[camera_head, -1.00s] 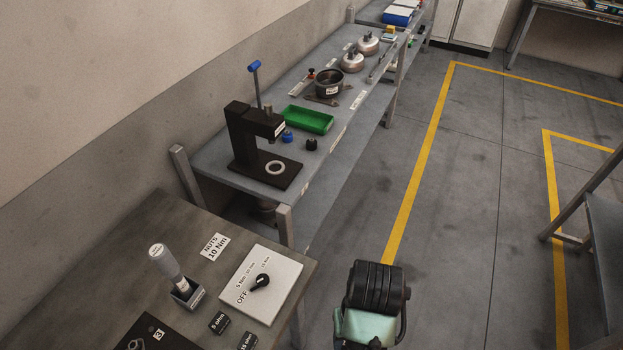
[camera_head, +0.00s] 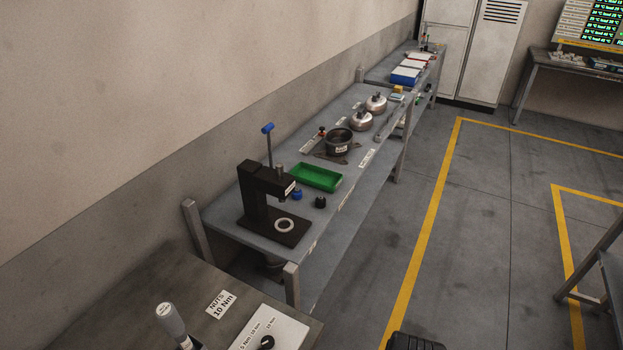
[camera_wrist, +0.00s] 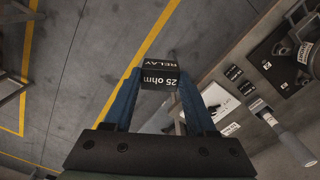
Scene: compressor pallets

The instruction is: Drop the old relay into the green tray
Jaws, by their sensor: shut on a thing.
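The old relay (camera_wrist: 157,78) is a small black block lettered "25 ohm" and "RELAY" in white in the wrist view. My gripper (camera_wrist: 158,92) is shut on it, with a blue finger on each side. The relay is held over the floor in that view. The green tray (camera_head: 317,177) is a shallow open box on the grey far bench in the head view, and no contents show in it. The tray is not in the wrist view. My gripper and the relay are not visible in the head view.
A black press (camera_head: 265,205) with a blue-tipped lever stands just in front of the tray. Blue (camera_head: 297,194) and black (camera_head: 320,202) knob-like parts sit beside it. A dark pot (camera_head: 338,142) stands behind the tray. The near bench (camera_head: 150,290) is at lower left. Floor to the right is open.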

